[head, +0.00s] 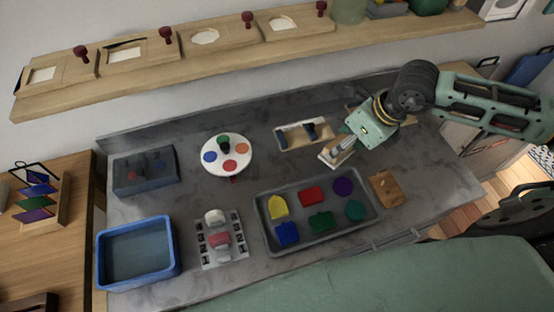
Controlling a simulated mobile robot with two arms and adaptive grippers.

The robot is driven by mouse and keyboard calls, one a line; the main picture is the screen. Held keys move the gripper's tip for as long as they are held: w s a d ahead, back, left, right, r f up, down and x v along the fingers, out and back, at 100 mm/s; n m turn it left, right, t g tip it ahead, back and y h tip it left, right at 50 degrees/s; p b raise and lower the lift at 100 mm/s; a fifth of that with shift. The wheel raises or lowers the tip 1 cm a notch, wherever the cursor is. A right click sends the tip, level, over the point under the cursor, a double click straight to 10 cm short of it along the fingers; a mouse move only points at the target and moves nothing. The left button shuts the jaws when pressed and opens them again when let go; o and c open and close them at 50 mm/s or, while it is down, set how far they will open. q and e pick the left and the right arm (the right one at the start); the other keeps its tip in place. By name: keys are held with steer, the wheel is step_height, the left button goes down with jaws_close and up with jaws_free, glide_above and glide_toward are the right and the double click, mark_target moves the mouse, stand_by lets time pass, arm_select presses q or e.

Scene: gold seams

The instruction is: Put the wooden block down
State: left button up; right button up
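My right gripper (343,146) reaches in from the right over the back right part of the grey counter (200,112). Its fingers appear shut on a small pale wooden block (329,158), which is tilted and partly hidden by the fingers. I cannot tell for sure whether the block touches the counter. A flat brown wooden piece (384,191) lies on the counter to the right of the grey tray (268,240), clear of the gripper. My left gripper is not in view.
The tray holds several coloured pieces. A wooden holder (288,146) with dark items stands just left of the held block. A round white palette (213,168), a blue bin (101,262) and a grey box (118,181) stand further left.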

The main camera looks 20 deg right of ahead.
steer(key=shift+w+r, duration=0.15)
steer(key=shift+w, duration=0.1)
steer(key=shift+w+a+m, duration=0.2)
steer(key=shift+m, duration=0.1)
steer(key=w+a+f+p, duration=0.1)
steer(key=w+a+f, duration=0.1)
steer(key=a, duration=0.1)
steer(key=w+a+f+p, duration=0.1)
steer(key=a+f+p, duration=0.1)
steer(key=a, duration=0.1)
steer(key=w+a+f+p, duration=0.1)
steer(key=w+a+f, duration=0.1)
steer(key=a, duration=0.1)
steer(key=shift+w+f, duration=0.2)
steer(key=shift+w, duration=0.15)
steer(key=shift+w+a+f, duration=0.1)
steer(key=shift+f, duration=0.05)
steer(key=shift+f+p, duration=0.4)
step_height(320, 180, down, 3)
steer(key=shift+f+p, duration=0.2)
steer(key=shift+p, duration=0.3)
steer(key=shift+f, duration=0.1)
steer(key=o, duration=1)
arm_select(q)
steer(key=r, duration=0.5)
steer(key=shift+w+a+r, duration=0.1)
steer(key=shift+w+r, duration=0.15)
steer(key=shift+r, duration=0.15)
